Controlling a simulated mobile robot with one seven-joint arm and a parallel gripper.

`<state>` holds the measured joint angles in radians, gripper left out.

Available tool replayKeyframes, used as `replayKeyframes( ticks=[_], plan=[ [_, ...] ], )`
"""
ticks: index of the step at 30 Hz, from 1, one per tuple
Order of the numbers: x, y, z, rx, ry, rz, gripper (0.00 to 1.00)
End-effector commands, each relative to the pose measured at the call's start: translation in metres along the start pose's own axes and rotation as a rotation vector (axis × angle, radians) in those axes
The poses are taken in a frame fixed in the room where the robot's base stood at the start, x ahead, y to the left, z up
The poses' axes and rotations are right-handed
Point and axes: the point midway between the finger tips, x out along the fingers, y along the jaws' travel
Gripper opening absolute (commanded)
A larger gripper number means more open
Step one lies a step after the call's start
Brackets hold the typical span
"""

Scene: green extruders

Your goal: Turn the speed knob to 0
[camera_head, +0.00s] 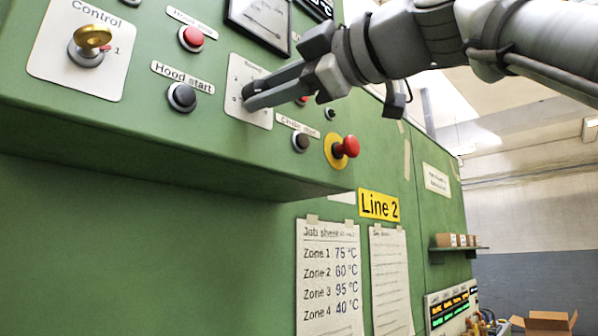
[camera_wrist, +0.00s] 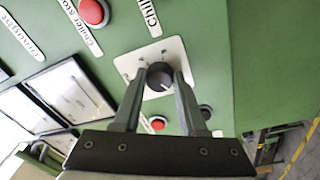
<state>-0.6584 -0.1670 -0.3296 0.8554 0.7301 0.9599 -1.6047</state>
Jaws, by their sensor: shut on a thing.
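A dark round knob (camera_wrist: 160,76) sits on a white scale plate (camera_wrist: 176,50) on the green panel. My gripper (camera_wrist: 160,80) has one finger on each side of this knob and is shut on it. In the head view my gripper (camera_head: 252,94) reaches in from the upper right. Its fingers hide much of the knob (camera_head: 248,89) and part of its plate (camera_head: 263,119). A light pointer mark shows on the knob in the wrist view, but the plate's lettering is too small to read, so I cannot tell the setting.
Close around the knob are a red button (camera_head: 191,38), the black hood start button (camera_head: 182,97), a dark button (camera_head: 300,142) and a red emergency stop (camera_head: 346,147) that sticks out. Job sheets (camera_head: 329,275) hang below the overhanging panel.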

Motion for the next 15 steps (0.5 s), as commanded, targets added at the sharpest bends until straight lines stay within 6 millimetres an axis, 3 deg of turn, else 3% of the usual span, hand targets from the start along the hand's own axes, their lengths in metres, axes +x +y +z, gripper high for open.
replayKeyframes(
  ticks=[14, 15],
  plan=[
    [0.0000, 0.0001, 0.0002, -0.017, 0.000, -0.001, 0.00],
    [-0.0001, 0.0001, 0.0002, -0.017, 0.000, -0.001, 0.43]
  ],
)
